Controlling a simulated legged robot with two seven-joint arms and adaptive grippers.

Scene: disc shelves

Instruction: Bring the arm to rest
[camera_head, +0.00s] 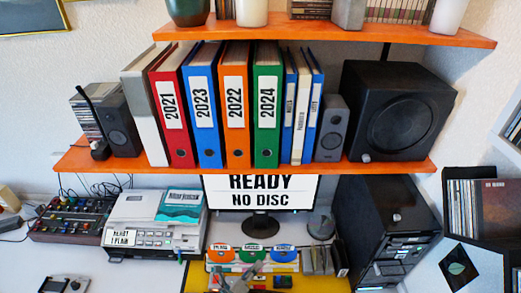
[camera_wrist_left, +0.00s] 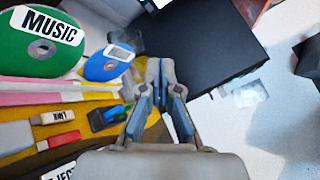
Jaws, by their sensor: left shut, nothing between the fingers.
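My left gripper (camera_head: 238,279) shows at the bottom edge of the head view, in front of the row of discs. In the left wrist view its two fingers (camera_wrist_left: 160,70) are together at the tips with nothing between them. An orange disc (camera_head: 221,255), a green disc (camera_head: 250,254) and a blue disc (camera_head: 282,253) stand in a row on the desk below the monitor. The green disc with a MUSIC label (camera_wrist_left: 35,52) and the blue disc (camera_wrist_left: 103,68) lie left of the fingers in the left wrist view. My right gripper is not in view.
A monitor (camera_head: 262,208) reading READY NO DISC stands behind the discs. A black tower (camera_head: 392,220) stands to the right, a printer-like machine (camera_head: 150,238) to the left. An orange shelf (camera_head: 300,166) with binders and speakers hangs above. The white desk front left is mostly clear.

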